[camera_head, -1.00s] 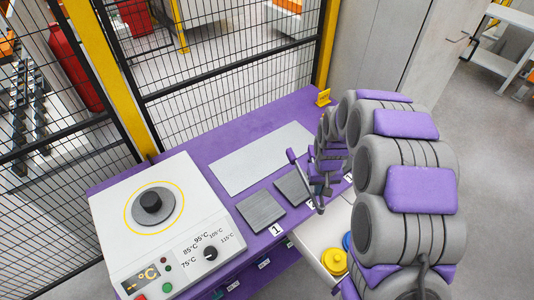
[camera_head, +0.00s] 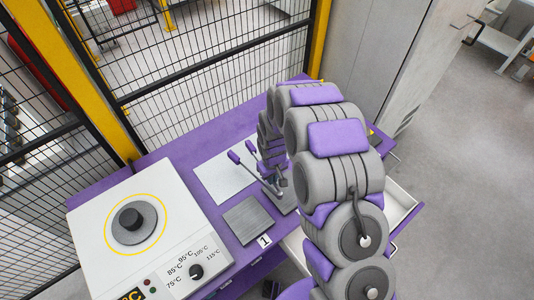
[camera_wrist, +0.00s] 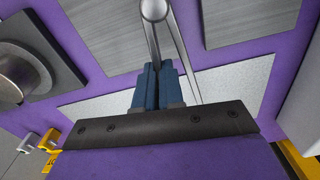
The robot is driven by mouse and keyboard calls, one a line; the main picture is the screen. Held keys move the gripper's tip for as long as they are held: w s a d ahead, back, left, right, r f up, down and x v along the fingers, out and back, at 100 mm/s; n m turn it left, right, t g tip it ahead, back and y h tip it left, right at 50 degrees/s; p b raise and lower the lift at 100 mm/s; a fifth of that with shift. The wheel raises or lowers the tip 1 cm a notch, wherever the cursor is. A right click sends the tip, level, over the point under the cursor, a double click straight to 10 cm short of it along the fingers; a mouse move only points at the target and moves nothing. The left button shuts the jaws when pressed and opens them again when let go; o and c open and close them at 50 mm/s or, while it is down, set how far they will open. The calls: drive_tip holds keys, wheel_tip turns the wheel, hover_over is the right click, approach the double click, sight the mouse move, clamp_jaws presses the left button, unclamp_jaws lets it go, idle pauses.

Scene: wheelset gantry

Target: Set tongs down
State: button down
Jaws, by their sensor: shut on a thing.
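My gripper (camera_wrist: 158,88) has blue fingertips that are shut on the grey metal tongs in the wrist view. The tongs' round pivot (camera_wrist: 154,10) shows at the top, and a metal leg runs down past the fingers. My arm hides much of the gripper there. The pale rectangular sheet (camera_head: 212,177) lies flat on the purple table and shows behind the fingers in the wrist view (camera_wrist: 225,82). I cannot tell whether the tongs touch anything below.
A white heater (camera_head: 95,225) with a dark knob stands at the table's left. A grey plate (camera_head: 247,220) lies by label 1. In the wrist view, a dark block (camera_wrist: 40,45) bears a metal cylinder. A mesh fence (camera_head: 215,75) borders the table; a drawer (camera_head: 400,203) is open.

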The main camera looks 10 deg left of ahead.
drive_tip(key=w+a, duration=0.1)
drive_tip(key=w, duration=0.2)
drive_tip(key=w+a+f, duration=0.1)
drive_tip(key=w, duration=0.3)
drive_tip(key=w+a, duration=0.1)
drive_tip(key=w, duration=0.3)
drive_tip(key=shift+f+b, duration=0.15)
drive_tip(key=shift+b, duration=0.25)
drive_tip(key=shift+w+a, duration=0.35)
drive_tip(key=shift+w, duration=0.2)
wheel_tip(320, 180, down, 3)
drive_tip(key=shift+s+f+b, duration=0.1)
drive_tip(key=shift+b, duration=0.2)
drive_tip(key=shift+d+f, duration=0.15)
drive_tip(key=shift+f, duration=0.05)
drive_tip(key=shift+f, duration=0.45)
drive_tip(key=shift+f, duration=0.1)
